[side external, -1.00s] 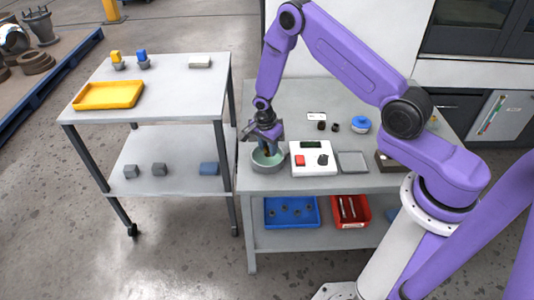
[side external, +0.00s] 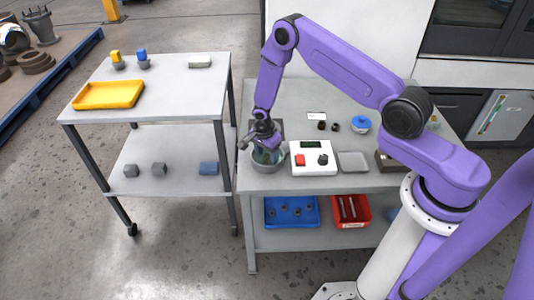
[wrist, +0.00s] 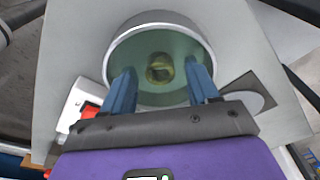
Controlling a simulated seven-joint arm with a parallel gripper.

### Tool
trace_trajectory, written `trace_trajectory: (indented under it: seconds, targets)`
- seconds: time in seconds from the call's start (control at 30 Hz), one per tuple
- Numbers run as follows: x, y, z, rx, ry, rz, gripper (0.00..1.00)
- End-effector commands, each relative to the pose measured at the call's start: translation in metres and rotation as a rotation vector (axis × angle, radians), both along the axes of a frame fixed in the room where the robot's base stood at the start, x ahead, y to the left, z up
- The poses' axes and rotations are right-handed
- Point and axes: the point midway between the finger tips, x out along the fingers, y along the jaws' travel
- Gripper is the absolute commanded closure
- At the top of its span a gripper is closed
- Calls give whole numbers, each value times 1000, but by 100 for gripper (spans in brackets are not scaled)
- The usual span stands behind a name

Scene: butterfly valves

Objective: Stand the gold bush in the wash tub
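The gold bush (wrist: 160,68) stands in the wash tub (wrist: 117,55), its open top ring facing the wrist camera. It looks upright, in the greenish inside of the tub, near its middle. The round grey tub (side external: 268,167) sits on the workbench at the front left. My gripper (wrist: 160,75) is open, its two blue fingers apart on either side of the bush with a visible gap to each. In the side external view my gripper (side external: 267,153) is over the tub with its fingertips at the tub's opening; the bush is not clear there.
A white box with a red button (side external: 313,158) stands just right of the tub, then a grey square plate (side external: 353,162). A blue round container (side external: 361,124) and small dark parts are farther back. A trolley with a yellow tray (side external: 108,95) stands to the left.

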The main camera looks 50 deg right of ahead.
Motion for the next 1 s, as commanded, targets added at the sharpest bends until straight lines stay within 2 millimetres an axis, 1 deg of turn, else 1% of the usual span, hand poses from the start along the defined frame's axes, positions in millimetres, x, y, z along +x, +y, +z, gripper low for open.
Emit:
trace_trajectory:
  seconds: [0.23,0.37,0.47,0.8,1.0]
  targets:
    - [0,0,2,0,0,0,40]
    - [1,1,11,0,-2,0,40]
    - [1,2,24,0,-3,0,40]
    - [0,10,82,-1,-4,0,40]
    - [-1,12,108,0,-2,-1,40]
